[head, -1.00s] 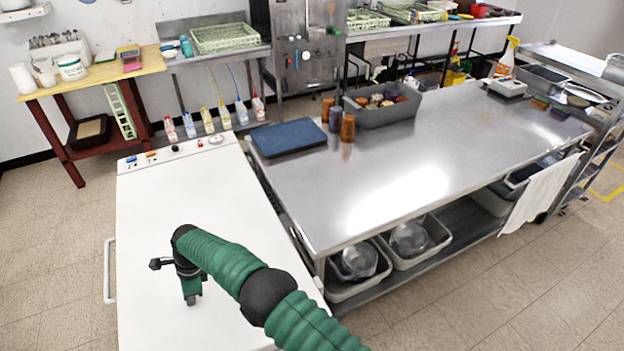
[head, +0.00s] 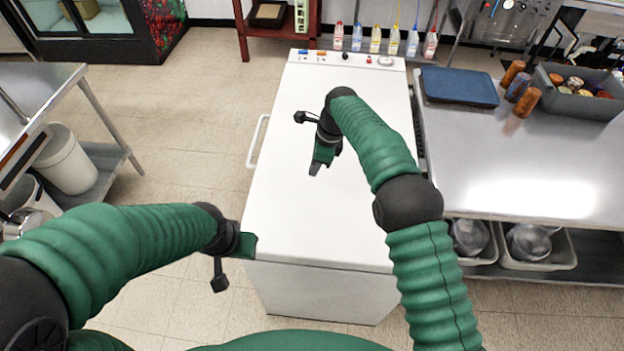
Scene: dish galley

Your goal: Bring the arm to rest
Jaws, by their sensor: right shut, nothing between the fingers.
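My right arm reaches in from the lower right over a white chest-like machine (head: 300,215). Its right gripper (head: 316,169) is shut and empty, pointing down above the white top. I cannot tell how high above the top it hangs. My left arm comes in from the left, and its left gripper (head: 248,246) is at the near left corner of the white machine. I cannot tell whether the left gripper's fingers are open or shut, or whether it touches the machine.
A steel table (head: 540,170) stands to the right with a blue tray (head: 459,87), several tumblers (head: 521,86) and a grey bin (head: 580,104). Another steel table (head: 50,95) with white buckets (head: 66,160) below is at the left. The white top is clear apart from my arm.

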